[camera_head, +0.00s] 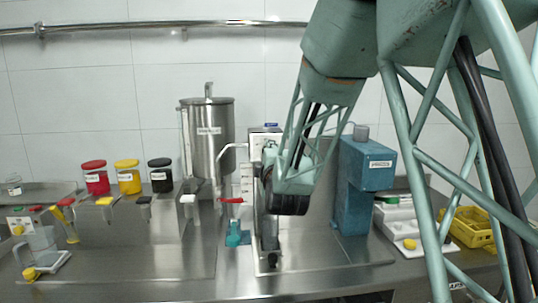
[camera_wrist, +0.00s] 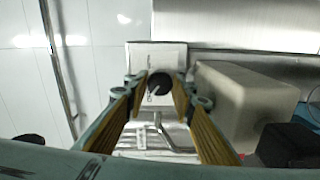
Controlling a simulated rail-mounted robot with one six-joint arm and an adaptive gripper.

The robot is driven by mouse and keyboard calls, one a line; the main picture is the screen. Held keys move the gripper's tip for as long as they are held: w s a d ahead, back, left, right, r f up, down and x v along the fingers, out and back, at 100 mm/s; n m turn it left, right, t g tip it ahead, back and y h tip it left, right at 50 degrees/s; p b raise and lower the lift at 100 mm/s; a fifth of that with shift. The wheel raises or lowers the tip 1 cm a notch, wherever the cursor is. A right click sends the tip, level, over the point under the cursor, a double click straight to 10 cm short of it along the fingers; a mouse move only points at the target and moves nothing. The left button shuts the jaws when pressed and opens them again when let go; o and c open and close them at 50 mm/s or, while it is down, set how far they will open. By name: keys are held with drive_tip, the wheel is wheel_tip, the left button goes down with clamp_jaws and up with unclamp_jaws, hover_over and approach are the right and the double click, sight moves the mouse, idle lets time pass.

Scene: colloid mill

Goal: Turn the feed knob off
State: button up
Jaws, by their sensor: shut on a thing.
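The feed knob (camera_wrist: 160,84) is a round black knob with a pale pointer mark on a white panel (camera_wrist: 171,52); small print beside it is too small to read. In the wrist view my gripper (camera_wrist: 160,92) has its two fingers on either side of the knob, shut on it. In the head view my gripper (camera_head: 285,200) is at the middle, in front of the machine. The knob is hidden there behind my wrist. A grey-white box (camera_head: 265,141) with a blue top shows just above and behind my arm.
A steel tank (camera_head: 208,135) stands behind on the left, with red, yellow and black lidded jars (camera_head: 128,177) beside it. A blue box (camera_head: 366,185) stands close on the right. A yellow basket (camera_head: 468,228) lies farther right. The front steel bench (camera_head: 180,285) is mostly clear.

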drive_tip(key=shift+n, duration=0.6)
drive_tip(key=o, duration=0.8)
drive_tip(key=shift+o, duration=0.2)
drive_tip(key=shift+s, duration=0.15)
drive_tip(key=shift+s+d, duration=0.35)
drive_tip(key=shift+s, duration=1.55)
drive_tip(key=shift+s+d, duration=0.3)
drive_tip(key=shift+s, duration=1.65)
drive_tip(key=shift+s+d, duration=0.35)
drive_tip(key=shift+s, duration=1.55)
